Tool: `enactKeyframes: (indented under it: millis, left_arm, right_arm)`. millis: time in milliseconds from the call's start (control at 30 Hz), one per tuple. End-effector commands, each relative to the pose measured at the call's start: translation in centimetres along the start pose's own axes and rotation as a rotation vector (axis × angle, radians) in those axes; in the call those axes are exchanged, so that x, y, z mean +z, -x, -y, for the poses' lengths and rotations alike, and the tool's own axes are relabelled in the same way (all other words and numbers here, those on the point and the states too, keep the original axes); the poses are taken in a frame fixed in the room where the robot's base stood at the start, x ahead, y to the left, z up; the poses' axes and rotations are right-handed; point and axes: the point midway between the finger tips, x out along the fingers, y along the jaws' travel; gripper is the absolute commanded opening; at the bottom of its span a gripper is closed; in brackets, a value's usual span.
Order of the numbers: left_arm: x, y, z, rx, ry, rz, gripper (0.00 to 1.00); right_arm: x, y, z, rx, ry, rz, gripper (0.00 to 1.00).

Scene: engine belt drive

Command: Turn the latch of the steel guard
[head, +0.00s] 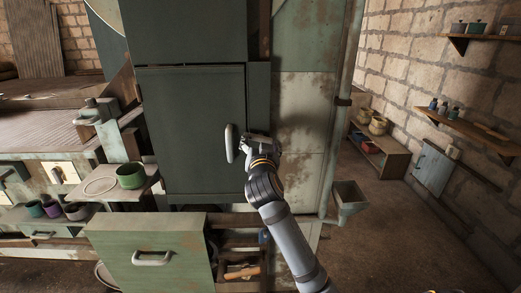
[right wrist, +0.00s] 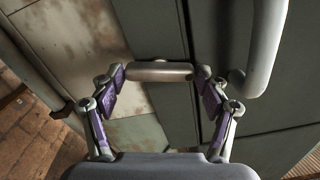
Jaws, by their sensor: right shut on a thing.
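The steel guard (head: 185,125) is a dark green panel, standing closed in the middle of the head view. A pale upright handle (head: 230,143) is on its right side; the handle also shows at the upper right of the right wrist view (right wrist: 266,48). My right gripper (head: 250,144) is at the guard's right edge, just right of the handle. In the right wrist view, its fingers are shut on the ends of a short pale bar, the latch (right wrist: 160,72), lying crosswise between them. In the head view the gripper mostly hides the latch. My left gripper is not in view.
Below the guard, a green drawer (head: 150,262) with a pale handle stands open. A small shelf with a green pot (head: 131,176) is on the left. A vertical pipe (head: 342,120) with a funnel (head: 349,194) runs on the right. The floor at right is open.

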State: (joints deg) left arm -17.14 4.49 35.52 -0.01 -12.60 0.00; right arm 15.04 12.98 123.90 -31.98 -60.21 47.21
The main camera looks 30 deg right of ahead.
Motion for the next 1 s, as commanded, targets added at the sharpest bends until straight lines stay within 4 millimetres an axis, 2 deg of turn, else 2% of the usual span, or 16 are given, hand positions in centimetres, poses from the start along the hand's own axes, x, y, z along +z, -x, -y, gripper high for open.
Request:
enactKeyframes:
  millis: [33, 100, 1000]
  left_arm:
    - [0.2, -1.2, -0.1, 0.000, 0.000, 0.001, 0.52]
    - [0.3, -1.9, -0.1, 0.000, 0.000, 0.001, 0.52]
    - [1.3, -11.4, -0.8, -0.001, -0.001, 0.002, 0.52]
  right_arm:
    - [0.4, 0.0, -0.1, -0.002, -0.042, -0.005, 0.44]
    - [0.4, 0.0, -0.1, -0.002, -0.110, -0.005, 0.44]
    - [0.3, 0.0, -0.1, -0.004, -0.958, -0.004, 0.44]
